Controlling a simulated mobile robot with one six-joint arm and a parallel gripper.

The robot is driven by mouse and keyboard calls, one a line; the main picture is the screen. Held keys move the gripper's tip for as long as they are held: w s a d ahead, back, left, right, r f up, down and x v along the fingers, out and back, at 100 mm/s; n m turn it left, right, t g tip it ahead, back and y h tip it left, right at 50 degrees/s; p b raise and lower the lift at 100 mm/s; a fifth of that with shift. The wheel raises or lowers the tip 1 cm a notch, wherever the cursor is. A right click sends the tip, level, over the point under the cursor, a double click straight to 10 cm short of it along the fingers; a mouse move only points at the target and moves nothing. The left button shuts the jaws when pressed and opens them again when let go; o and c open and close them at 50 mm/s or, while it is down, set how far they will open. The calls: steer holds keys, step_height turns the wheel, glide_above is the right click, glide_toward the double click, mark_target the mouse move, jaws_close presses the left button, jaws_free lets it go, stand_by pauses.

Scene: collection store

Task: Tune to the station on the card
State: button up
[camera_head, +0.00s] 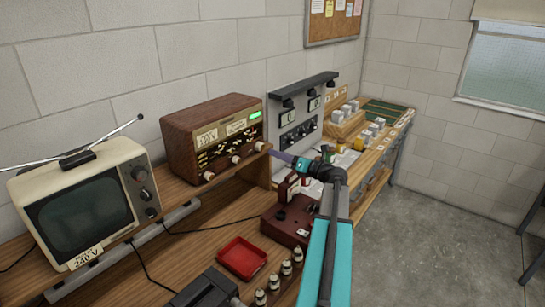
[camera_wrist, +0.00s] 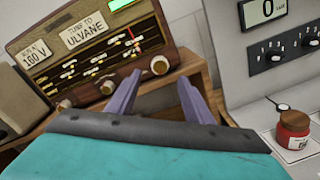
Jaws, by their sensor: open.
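The brown wooden radio (camera_head: 180,125) stands on the wooden shelf. A card on it (camera_wrist: 84,32) reads "TUNE TO ULVANE" in the wrist view. Its dial has pale station marks, too small to read, and a red pointer (camera_wrist: 132,38) toward the right end. A green panel (camera_head: 255,115) is lit at top right. Three pale knobs run along the front: left (camera_wrist: 65,105), middle (camera_wrist: 108,87) and right (camera_wrist: 160,65). My gripper (camera_wrist: 160,78) is open and empty, its purple fingers pointing toward the right knob. In the head view its fingertips (camera_head: 272,153) are just right of that knob; contact cannot be told.
An old television (camera_head: 85,205) with antennas stands left. A grey meter panel (camera_head: 305,115) stands right of the radio. A red tray (camera_head: 243,258), a dark red device (camera_head: 290,222) and several small valves lie on the lower bench. Open floor (camera_head: 430,230) is at right.

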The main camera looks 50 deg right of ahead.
steer(key=s+b, duration=0.1)
steer(key=s, duration=0.5)
steer(key=shift+b, duration=0.4)
steer(key=shift+d, duration=0.1)
steer(key=shift+s, duration=0.1)
